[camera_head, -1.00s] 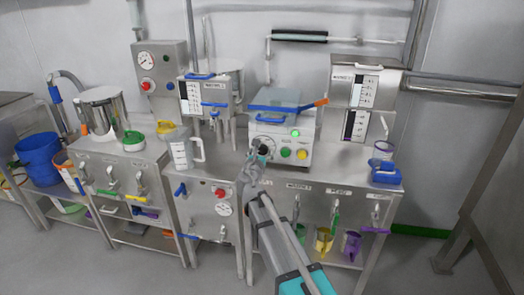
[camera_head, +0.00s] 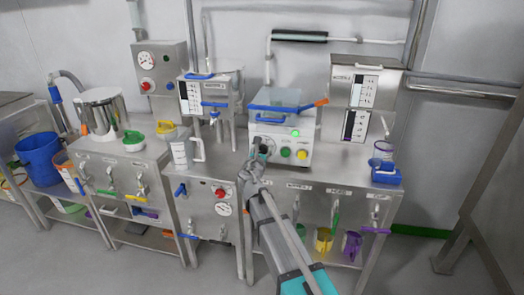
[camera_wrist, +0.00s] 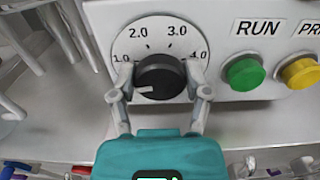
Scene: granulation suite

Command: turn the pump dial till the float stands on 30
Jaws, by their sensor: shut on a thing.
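The pump dial is a black knob (camera_wrist: 160,78) on a round white scale marked 1.0 to 4.0, on the front of a white pump box (camera_head: 273,131). Its white pointer line points left and slightly down, below the 1.0 mark. My gripper (camera_wrist: 160,84) is shut on the knob, with one finger on each side. In the head view my gripper (camera_head: 261,148) is at the box's left front and covers most of the dial. Scale panels (camera_head: 366,89) show on the steel unit at the right, but a float and its reading are too small to tell.
Right of the dial are a green RUN button (camera_wrist: 244,73) and a yellow button (camera_wrist: 299,73). A green lamp (camera_head: 295,133) is lit on the box.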

